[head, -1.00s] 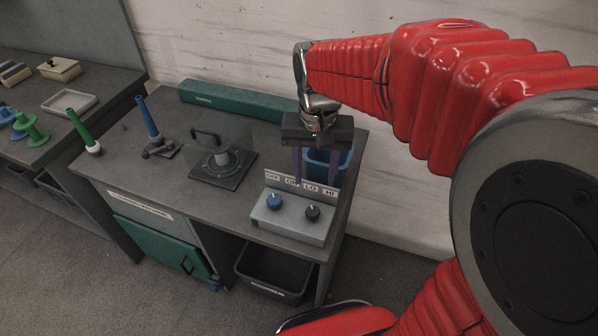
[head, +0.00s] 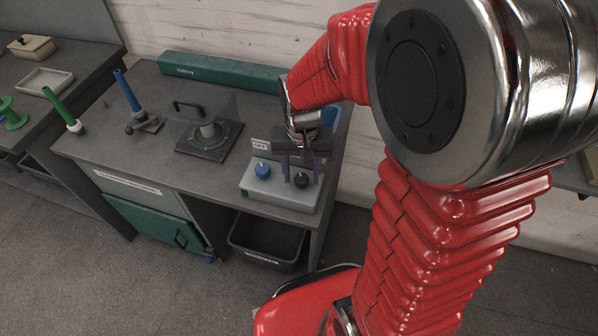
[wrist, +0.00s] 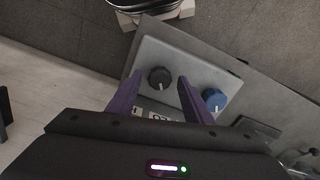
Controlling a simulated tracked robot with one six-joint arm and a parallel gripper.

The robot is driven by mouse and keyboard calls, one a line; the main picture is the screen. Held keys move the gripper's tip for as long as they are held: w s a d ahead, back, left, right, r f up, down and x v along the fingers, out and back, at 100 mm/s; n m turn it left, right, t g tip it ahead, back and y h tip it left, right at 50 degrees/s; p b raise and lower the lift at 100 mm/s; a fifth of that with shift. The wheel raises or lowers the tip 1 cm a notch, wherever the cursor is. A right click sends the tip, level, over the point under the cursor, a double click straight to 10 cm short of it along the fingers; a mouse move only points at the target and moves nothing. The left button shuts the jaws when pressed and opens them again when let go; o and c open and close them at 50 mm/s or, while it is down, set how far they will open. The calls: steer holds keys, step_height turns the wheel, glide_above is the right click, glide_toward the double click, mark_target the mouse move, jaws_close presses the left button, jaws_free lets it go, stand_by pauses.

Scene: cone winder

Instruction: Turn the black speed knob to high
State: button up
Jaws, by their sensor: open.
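The black speed knob (head: 301,180) sits on the right of the grey control box (head: 272,199), with a blue knob (head: 263,170) to its left. In the wrist view the black knob (wrist: 160,77) lies just beyond and between my fingertips, and the blue knob (wrist: 214,98) is outside them to the right. My gripper (head: 302,182) is open, with its purple fingers pointing down around the black knob's place; I cannot tell whether they touch it. In the wrist view my gripper (wrist: 157,92) looks empty. Most labels behind the knobs are hidden by my gripper; one reading OFF (head: 262,146) shows.
A glass-guarded device with a black handle (head: 188,106) stands left of the control box on the bench (head: 110,140). A long green box (head: 220,72) lies along the back. A black bin (head: 268,240) is below. A blue bin (head: 330,118) is partly hidden behind my gripper.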

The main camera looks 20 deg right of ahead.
steer(key=shift+c, duration=0.4)
steer(key=c, duration=0.9)
steer(key=shift+a, duration=0.3)
steer(key=shift+c, duration=0.2)
steer(key=shift+d, duration=0.2)
steer(key=shift+c, duration=0.2)
